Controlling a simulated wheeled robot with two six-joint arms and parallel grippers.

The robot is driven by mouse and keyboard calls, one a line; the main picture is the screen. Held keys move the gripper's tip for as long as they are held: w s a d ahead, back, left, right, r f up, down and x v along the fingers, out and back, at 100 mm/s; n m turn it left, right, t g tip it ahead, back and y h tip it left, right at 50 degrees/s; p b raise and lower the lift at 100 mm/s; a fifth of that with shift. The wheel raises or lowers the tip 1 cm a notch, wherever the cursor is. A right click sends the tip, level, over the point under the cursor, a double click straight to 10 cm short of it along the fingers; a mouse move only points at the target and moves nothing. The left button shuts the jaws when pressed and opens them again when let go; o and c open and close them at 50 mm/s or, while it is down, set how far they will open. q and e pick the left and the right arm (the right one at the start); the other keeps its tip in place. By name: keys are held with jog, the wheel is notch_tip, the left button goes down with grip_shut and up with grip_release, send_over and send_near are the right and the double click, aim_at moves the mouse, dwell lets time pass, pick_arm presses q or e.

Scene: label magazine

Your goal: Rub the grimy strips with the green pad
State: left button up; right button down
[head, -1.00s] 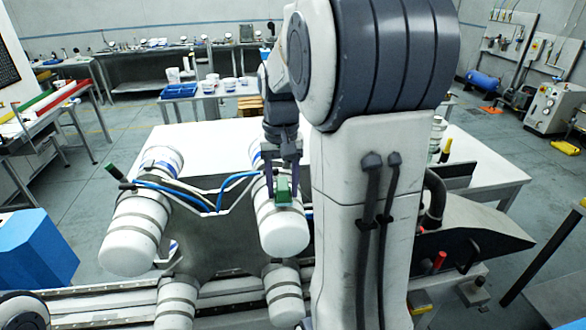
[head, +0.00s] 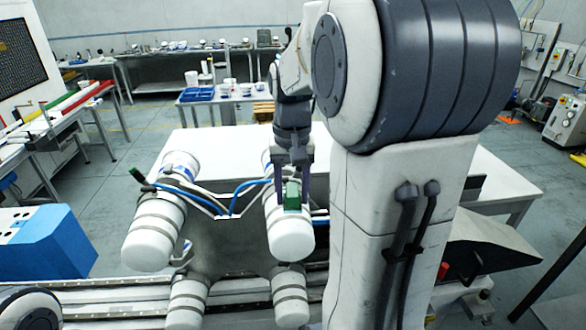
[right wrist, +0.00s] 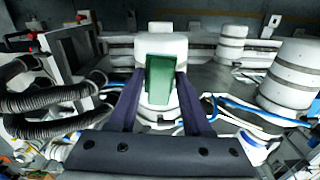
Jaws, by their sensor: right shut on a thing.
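My right gripper (head: 294,178) is shut on the green pad (head: 292,197), over the right-hand white cylinder (head: 291,240). In the right wrist view the pad (right wrist: 160,78) stands upright between the two dark fingers, in front of a white cylinder body (right wrist: 165,42). I cannot tell whether the pad touches the cylinder. Greyish bands (head: 290,222) run around the cylinder; I cannot tell whether they are the grimy strips. A second banded white cylinder (head: 150,245) lies to the left. My left gripper is not in view.
Blue hoses (head: 195,198) run between the cylinders. More white cylinders (head: 188,300) are below by a metal rail. A white table (head: 225,150) stands behind, and a blue box (head: 45,245) at the left. My right arm hides much of the right side.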

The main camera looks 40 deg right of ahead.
jog(key=shift+a+r+p, duration=0.1)
jog(key=shift+r+p, duration=0.2)
jog(key=shift+r, duration=0.4)
jog(key=shift+r+p, duration=0.95)
jog(key=shift+r, duration=0.1)
